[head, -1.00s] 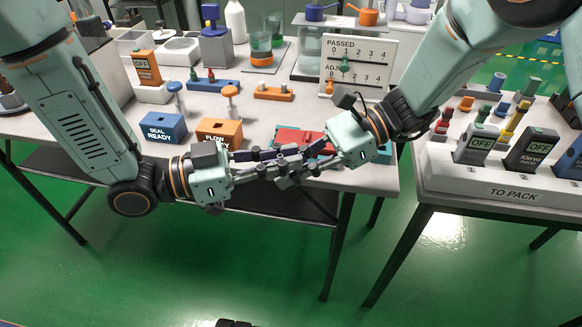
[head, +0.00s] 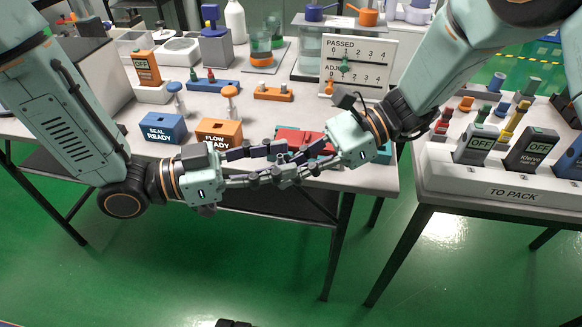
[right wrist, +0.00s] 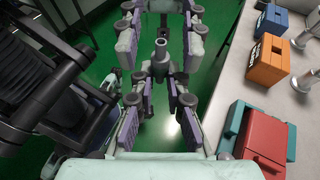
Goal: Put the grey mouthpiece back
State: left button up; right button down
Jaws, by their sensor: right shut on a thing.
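The grey mouthpiece (right wrist: 160,58), a short upright tube, is between the fingers of my right gripper (right wrist: 161,76) in the right wrist view. The right gripper is shut on it. In the head view my right gripper (head: 270,166) reaches in from the right over the table's front edge; the mouthpiece is hard to make out among the fingers there. My left gripper (head: 287,162) faces it from the left, its fingers spread and overlapping the right fingers in the picture. In the right wrist view the left fingers stand apart on both sides of the mouthpiece.
A red and teal case (head: 300,138) lies behind the grippers. A blue SEAL READY block (head: 163,130) and an orange FLOW READY block (head: 219,134) stand left. On the right table, the TO PACK tray (head: 460,183) holds testers, with several coloured tubes (head: 518,113) behind.

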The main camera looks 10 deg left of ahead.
pick_arm(q)
jog(key=v, duration=1)
jog(key=shift+s+a, duration=0.15)
jog(key=shift+a, duration=0.2)
dwell(0.4)
